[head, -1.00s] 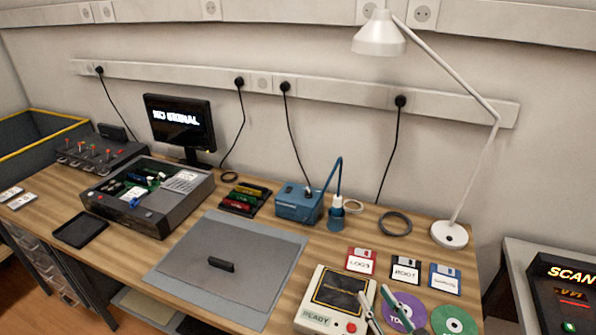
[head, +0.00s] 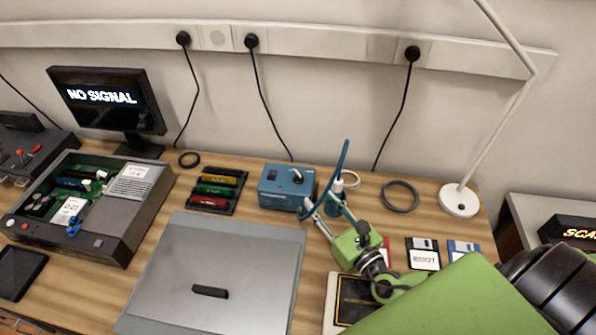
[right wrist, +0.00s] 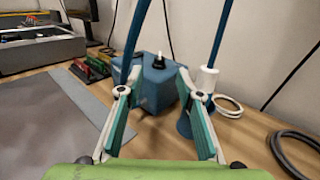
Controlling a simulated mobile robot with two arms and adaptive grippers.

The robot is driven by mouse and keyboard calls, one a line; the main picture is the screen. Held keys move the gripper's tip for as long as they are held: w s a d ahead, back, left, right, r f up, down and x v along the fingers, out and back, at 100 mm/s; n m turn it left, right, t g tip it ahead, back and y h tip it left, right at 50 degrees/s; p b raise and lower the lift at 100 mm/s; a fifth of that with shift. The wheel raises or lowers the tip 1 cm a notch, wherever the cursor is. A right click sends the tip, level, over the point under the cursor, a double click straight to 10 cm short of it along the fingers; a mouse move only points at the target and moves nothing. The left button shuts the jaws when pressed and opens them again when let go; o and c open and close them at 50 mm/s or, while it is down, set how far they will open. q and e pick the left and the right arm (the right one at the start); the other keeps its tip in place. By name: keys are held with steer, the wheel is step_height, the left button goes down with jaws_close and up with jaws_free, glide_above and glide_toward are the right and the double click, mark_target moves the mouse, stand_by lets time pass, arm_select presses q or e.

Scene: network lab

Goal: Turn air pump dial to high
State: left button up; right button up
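The air pump (head: 285,188) is a blue box at the back middle of the bench, and it also shows in the right wrist view (right wrist: 153,92). Its dial (head: 296,176) is a black knob with a pale pointer on the top; in the right wrist view the dial (right wrist: 158,61) shows between and beyond my fingertips. My right gripper (head: 323,203) is open and empty, in front of the pump and to its right. In the right wrist view the fingers (right wrist: 159,72) stand apart with the pump between them, not visibly touching the dial. My left gripper is out of view.
A blue holder with a white collar (right wrist: 206,80) and a blue tube (head: 342,162) stand right of the pump. A black cable coil (head: 400,196) and a lamp base (head: 459,201) lie further right. A grey mat (head: 220,270) is front left.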

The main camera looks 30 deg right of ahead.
mark_target(301, 177)
steer(key=w, duration=0.3)
steer(key=w+p, duration=0.1)
steer(key=w, duration=0.5)
steer(key=shift+w+a+p, duration=0.25)
steer(key=shift+w+p, duration=0.1)
steer(key=shift+w, duration=0.05)
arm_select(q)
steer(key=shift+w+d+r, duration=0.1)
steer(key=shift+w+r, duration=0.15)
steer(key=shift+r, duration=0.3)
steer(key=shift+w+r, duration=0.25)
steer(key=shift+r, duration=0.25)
arm_select(e)
steer(key=shift+w, duration=0.55)
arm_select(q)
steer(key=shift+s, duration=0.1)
arm_select(e)
jaws_close()
